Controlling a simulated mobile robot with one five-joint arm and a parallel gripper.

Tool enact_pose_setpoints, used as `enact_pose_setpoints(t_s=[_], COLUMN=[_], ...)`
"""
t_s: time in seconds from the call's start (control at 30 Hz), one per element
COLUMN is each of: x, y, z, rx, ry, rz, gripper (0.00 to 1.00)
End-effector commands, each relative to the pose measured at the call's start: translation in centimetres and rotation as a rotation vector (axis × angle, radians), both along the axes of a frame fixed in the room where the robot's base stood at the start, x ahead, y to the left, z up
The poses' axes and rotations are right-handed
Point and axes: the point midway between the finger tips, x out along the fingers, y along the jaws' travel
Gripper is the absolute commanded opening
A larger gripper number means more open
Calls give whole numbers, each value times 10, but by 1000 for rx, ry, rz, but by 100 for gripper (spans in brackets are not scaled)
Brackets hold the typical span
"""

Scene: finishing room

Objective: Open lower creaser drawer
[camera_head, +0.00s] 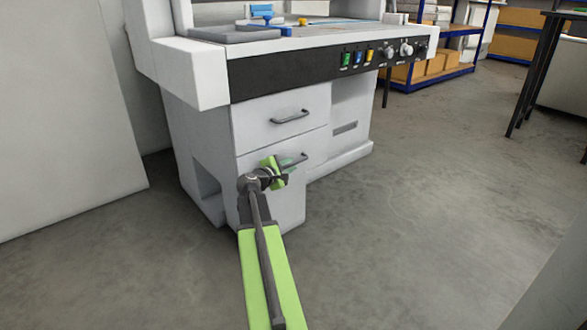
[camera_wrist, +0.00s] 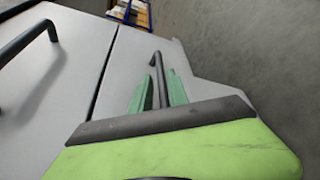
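The lower creaser drawer (camera_head: 293,196) is a light grey front under the upper drawer, and it looks shut. Its dark bar handle (camera_head: 302,156) is near the top of that front, partly hidden by my gripper. My gripper (camera_head: 285,163) is at this handle. In the wrist view the two green fingers of my gripper (camera_wrist: 160,88) stand apart, one on each side of the lower handle (camera_wrist: 157,68). Gaps show beside the bar, so the fingers look open around it; whether one touches it I cannot tell.
The upper drawer (camera_head: 281,116) has its own handle (camera_head: 290,117) just above. A black control panel (camera_head: 330,68) with coloured switches juts out over the drawers. The floor (camera_head: 420,210) in front and to the right is clear. Blue shelving (camera_head: 440,72) with boxes stands behind.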

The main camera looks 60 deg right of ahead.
Motion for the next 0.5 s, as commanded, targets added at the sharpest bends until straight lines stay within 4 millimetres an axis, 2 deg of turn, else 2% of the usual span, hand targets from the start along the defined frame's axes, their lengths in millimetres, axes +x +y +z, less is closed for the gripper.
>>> enact_pose_setpoints(t_s=[0.03, 0.2, 0.5], x=[1, 1, 0], y=[-12, -32, -37], z=[-4, -8, -8], rx=[1, 0, 0], ry=[1, 1, 0], rz=[-3, -1, -1], gripper=[21, 21, 21])
